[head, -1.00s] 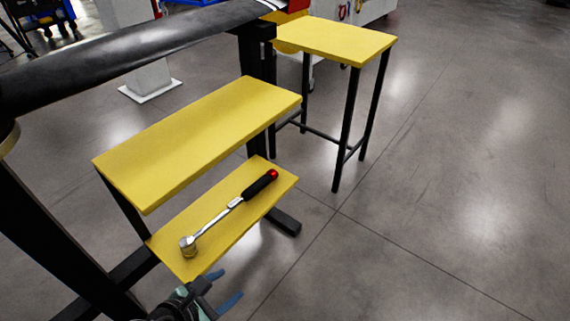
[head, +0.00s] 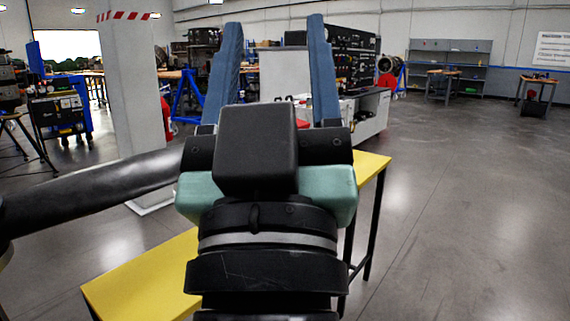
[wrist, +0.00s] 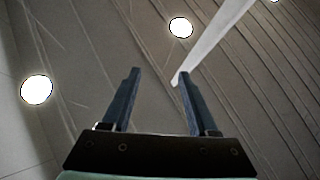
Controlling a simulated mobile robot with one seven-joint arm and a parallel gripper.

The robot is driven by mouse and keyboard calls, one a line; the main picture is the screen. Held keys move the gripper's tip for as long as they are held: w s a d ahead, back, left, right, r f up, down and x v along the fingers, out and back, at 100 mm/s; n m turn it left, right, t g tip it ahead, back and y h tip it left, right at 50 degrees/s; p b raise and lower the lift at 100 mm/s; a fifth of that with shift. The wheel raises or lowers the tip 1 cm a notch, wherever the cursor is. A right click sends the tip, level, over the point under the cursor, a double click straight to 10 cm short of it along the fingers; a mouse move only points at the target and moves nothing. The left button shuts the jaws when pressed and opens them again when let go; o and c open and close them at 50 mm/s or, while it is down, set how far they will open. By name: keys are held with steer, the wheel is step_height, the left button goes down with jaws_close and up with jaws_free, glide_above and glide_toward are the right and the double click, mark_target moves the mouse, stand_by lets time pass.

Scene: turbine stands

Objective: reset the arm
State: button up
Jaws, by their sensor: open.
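My gripper (head: 272,70) stands large in the middle of the head view, raised, with its two blue fingers pointing up and spread apart. Nothing is between them. In the wrist view my gripper (wrist: 158,92) is also open and empty, facing the ceiling with its round lamps and a pale beam. The ratchet wrench seen earlier on the lower yellow shelf is not in view now.
A yellow table (head: 371,168) stands behind my gripper. A black tube (head: 95,192) crosses at left. A grey pillar (head: 135,100) stands behind it. The floor at right is clear.

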step_height(320, 180, up, 32)
steer(key=s+m+t+p, duration=0.1)
steer(key=s+p, duration=0.1)
steer(key=p, duration=2.8)
steer(key=shift+s+d+r, duration=0.2)
steer(key=shift+s+d, duration=0.15)
steer(key=shift+s, duration=0.05)
